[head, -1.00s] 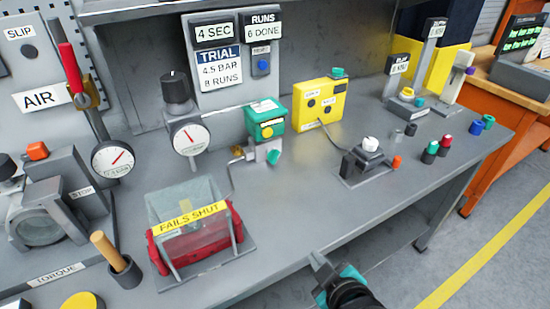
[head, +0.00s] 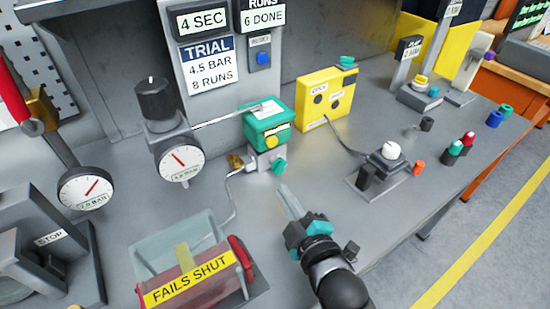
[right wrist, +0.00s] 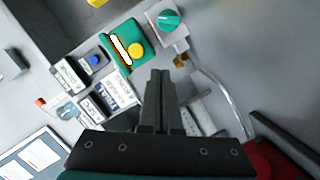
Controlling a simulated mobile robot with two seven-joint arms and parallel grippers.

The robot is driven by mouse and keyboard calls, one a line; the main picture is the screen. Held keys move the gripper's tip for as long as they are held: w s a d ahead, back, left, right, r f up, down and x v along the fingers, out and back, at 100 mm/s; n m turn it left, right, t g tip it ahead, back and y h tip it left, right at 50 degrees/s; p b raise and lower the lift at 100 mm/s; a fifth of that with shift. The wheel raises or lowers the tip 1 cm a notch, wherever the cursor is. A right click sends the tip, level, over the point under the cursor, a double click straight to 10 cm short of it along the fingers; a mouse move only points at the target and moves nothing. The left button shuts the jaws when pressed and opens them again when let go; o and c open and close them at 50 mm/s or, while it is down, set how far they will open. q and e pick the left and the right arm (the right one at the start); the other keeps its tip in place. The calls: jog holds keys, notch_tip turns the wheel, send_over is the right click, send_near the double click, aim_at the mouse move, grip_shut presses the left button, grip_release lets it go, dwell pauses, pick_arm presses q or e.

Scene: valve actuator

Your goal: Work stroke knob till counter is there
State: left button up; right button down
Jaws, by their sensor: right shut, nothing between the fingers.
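The counter (head: 262,17) on the grey panel reads "RUNS 6 DONE". The trial card (head: 209,64) below the timer reads "4.5 BAR 8 RUNS". A small teal knob (head: 279,165) sits on the fitting below a green box (head: 268,122) with a yellow button; I cannot read which knob is labelled stroke. The teal knob also shows at the top of the right wrist view (right wrist: 167,19). My right gripper (head: 286,194) is shut and empty, over the bench in front of the teal knob, apart from it. Its fingers (right wrist: 161,75) point toward the green box and knob. My left gripper is out of view.
A black regulator knob (head: 155,98) stands above a gauge (head: 180,163). The "FAILS SHUT" actuator (head: 190,279) lies left of my right arm. A yellow box (head: 325,98) and a white-knobbed switch (head: 391,152) stand to the right.

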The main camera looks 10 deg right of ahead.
aim_at(276, 162)
jog(key=x, duration=0.3)
jog(key=shift+w+b, duration=0.2)
jog(key=shift+b, duration=0.1)
jog(key=b+x, duration=0.1)
jog(key=x, duration=0.5)
jog(key=shift+w+f, duration=0.1)
jog(key=shift+w, duration=0.15)
jog(key=shift+w+d+f+b, duration=0.25)
jog(key=shift+d+f+b, duration=0.1)
jog(key=shift+d+f, duration=0.55)
jog(key=shift+w+d+f, duration=0.2)
jog(key=shift+d, duration=0.35)
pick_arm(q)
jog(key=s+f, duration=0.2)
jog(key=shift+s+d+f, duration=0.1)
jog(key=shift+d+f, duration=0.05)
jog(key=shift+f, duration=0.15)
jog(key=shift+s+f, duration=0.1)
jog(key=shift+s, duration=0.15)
pick_arm(e)
jog(key=shift+w, duration=0.1)
